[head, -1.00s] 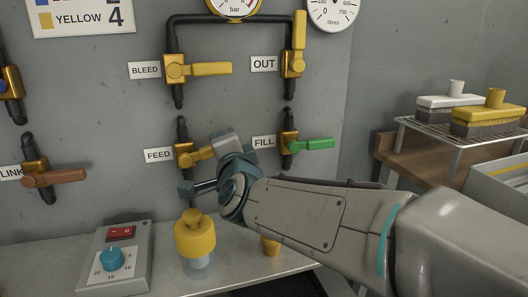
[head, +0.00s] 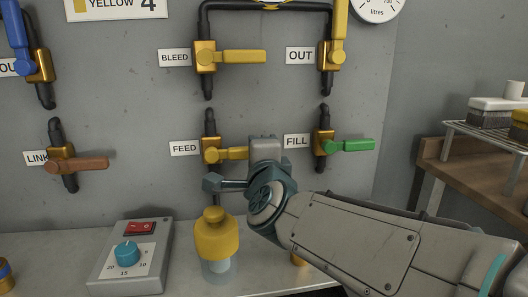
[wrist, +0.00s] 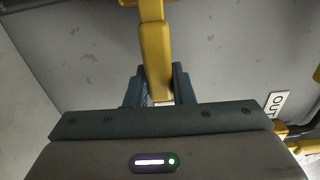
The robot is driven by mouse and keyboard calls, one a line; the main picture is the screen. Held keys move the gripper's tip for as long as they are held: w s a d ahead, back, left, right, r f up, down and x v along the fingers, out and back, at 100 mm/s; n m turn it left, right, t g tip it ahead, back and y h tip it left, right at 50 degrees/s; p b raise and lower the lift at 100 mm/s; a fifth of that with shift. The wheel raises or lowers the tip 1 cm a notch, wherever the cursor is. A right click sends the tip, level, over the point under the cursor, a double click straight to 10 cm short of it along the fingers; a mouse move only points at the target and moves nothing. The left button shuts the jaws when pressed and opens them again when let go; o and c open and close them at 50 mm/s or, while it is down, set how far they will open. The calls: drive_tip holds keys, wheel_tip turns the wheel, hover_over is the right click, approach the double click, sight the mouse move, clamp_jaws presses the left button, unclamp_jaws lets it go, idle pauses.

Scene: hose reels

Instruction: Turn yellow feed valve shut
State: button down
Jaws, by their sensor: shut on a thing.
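The feed valve (head: 211,151) is on the wall beside its FEED label (head: 185,148). Its yellow handle (head: 232,154) points right, roughly level, across the vertical black pipe. My gripper (wrist: 159,88) is shut on this handle; in the wrist view the yellow handle (wrist: 154,45) runs down between the two dark fingers. In the head view my gripper (head: 264,152) covers the handle's outer end.
The bleed valve (head: 206,57) is above, its yellow handle also pointing right. The fill valve (head: 324,142) with a green handle is close on the right. A yellow-capped bottle (head: 216,236) and a control box (head: 131,257) stand on the bench below.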

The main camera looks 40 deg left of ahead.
drive_tip(key=c, duration=1.6)
unclamp_jaws()
drive_tip(key=o, duration=0.4)
drive_tip(key=shift+a, duration=0.2)
drive_tip(key=shift+c, duration=0.2)
drive_tip(key=shift+d, duration=0.1)
drive_tip(key=p+v, duration=0.1)
drive_tip(key=v, duration=1.2)
drive_tip(key=shift+s+d, duration=0.15)
drive_tip(key=shift+d, duration=0.2)
drive_tip(key=shift+r, duration=0.1)
